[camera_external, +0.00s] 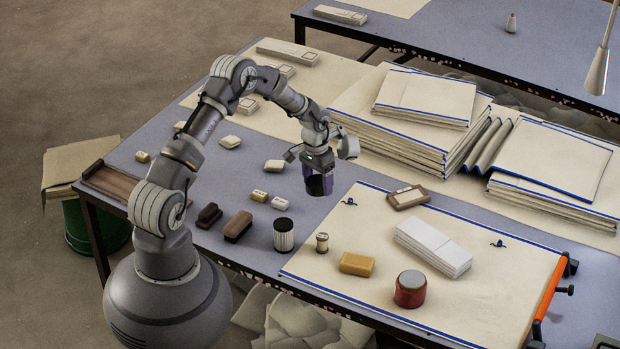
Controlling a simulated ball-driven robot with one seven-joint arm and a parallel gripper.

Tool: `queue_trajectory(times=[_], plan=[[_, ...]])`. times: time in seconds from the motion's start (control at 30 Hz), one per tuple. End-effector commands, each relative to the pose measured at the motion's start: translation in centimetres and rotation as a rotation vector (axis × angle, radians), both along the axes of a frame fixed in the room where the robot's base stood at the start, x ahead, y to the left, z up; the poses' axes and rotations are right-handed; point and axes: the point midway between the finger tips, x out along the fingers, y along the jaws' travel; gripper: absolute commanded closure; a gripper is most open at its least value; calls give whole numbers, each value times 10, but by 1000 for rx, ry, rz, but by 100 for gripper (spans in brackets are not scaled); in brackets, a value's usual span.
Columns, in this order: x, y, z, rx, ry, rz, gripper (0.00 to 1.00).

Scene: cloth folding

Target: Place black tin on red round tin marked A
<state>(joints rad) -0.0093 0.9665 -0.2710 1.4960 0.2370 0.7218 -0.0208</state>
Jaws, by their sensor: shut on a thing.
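My gripper (318,165) points down over the table's middle and is shut on a dark, purplish-black tin (321,186). The jaws hide the tin's upper part. I take it for the black tin, and it appears to hang above the table. The red round tin (410,293) with a grey lid stands upright on the cream cloth near the front edge. It is to the right of and nearer the camera than my gripper, well apart from the held tin. A mark A cannot be read on it.
Near the red tin are a yellow block (357,264), a white stacked block (433,246), a brown-framed tag (408,197) and a small spool (322,242). A ribbed dark-topped jar (283,235) stands left of the cloth (477,302). Folded cloth stacks (395,130) rise behind. An orange bar (548,288) edges the right.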

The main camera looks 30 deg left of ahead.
Motion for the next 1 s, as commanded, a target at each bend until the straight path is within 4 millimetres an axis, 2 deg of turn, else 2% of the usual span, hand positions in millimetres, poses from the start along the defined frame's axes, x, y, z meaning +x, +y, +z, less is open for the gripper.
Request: queue_trajectory(times=[0.13, 0.27, 0.37, 0.5, 0.6, 0.7, 0.8, 0.9, 1.0], plan=[[-9, -20, 2, 3, 1, -15, 68], [-37, -64, 6, 12, 5, -48, 68], [-73, -109, 10, 25, 9, -80, 68], [-138, -167, 17, 44, 9, -119, 68], [-186, -196, 23, 55, 5, -139, 68], [-226, -215, 27, 63, 1, -154, 68], [-256, -224, 30, 68, -3, -162, 68], [-272, -229, 31, 70, -7, -163, 68], [-271, -239, 30, 70, -8, -162, 68]])
